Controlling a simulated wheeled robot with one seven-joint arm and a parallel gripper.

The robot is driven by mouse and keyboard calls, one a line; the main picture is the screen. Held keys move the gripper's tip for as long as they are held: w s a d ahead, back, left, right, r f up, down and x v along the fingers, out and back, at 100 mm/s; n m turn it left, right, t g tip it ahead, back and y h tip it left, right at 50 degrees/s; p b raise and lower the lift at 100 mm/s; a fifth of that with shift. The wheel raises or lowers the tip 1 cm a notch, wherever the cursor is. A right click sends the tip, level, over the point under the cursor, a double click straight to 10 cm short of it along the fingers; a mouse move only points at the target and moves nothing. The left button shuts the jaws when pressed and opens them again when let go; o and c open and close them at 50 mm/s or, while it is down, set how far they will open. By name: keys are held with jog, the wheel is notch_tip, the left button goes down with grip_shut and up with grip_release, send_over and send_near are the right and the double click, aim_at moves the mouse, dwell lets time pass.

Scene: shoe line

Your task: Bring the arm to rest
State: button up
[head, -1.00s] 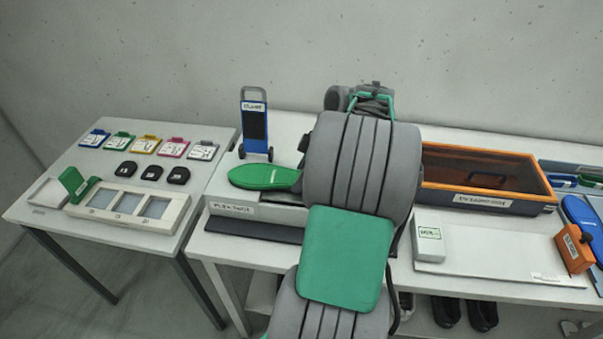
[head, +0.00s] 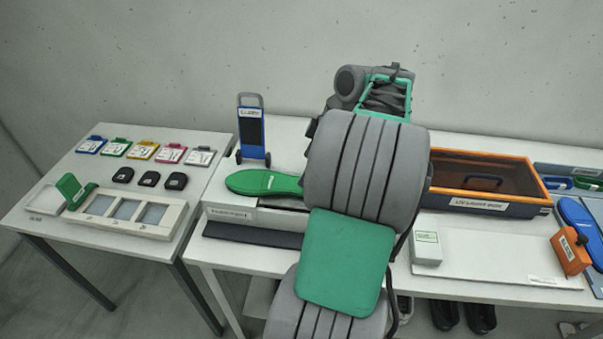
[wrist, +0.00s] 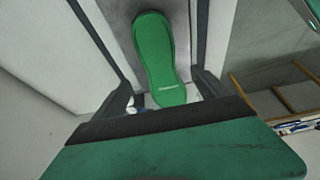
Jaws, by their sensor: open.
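My arm, grey with green panels, rises in the middle of the head view in front of the table. My gripper is hidden behind the arm in the head view. In the wrist view my gripper (wrist: 165,92) has its two dark fingers wide apart, with nothing held between them. A green insole (head: 264,182) lies on the table left of my arm in the head view. In the wrist view the green insole (wrist: 160,58) shows beyond and between the fingers, and I cannot tell how far below them it is.
An orange-rimmed tray (head: 482,206) stands right of my arm, with a white board (head: 490,257) in front. A blue upright stand (head: 252,135) is behind the insole. The left table (head: 75,242) holds several coloured tags, black pads and a three-window frame (head: 127,212).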

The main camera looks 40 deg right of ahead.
jog(key=shift+s+d+r, duration=0.15)
jog(key=shift+s+r, duration=0.05)
jog(key=shift+r, duration=0.35)
jog(key=w+a+r+m+h, duration=0.1)
jog(key=w+a+m, duration=0.1)
jog(key=a, duration=0.8)
jog(key=w+a+m, duration=0.1)
jog(key=w+a, duration=0.2)
jog(key=a, duration=0.7)
jog(key=s+a+f+m+h, duration=0.1)
jog(key=s+a+f+m, duration=0.2)
jog(key=s+a, duration=0.4)
jog(key=shift+s+a+m+h, duration=0.4)
jog(key=shift+a+m, duration=0.2)
jog(key=shift+a, duration=0.6)
jog(key=shift+c, duration=0.4)
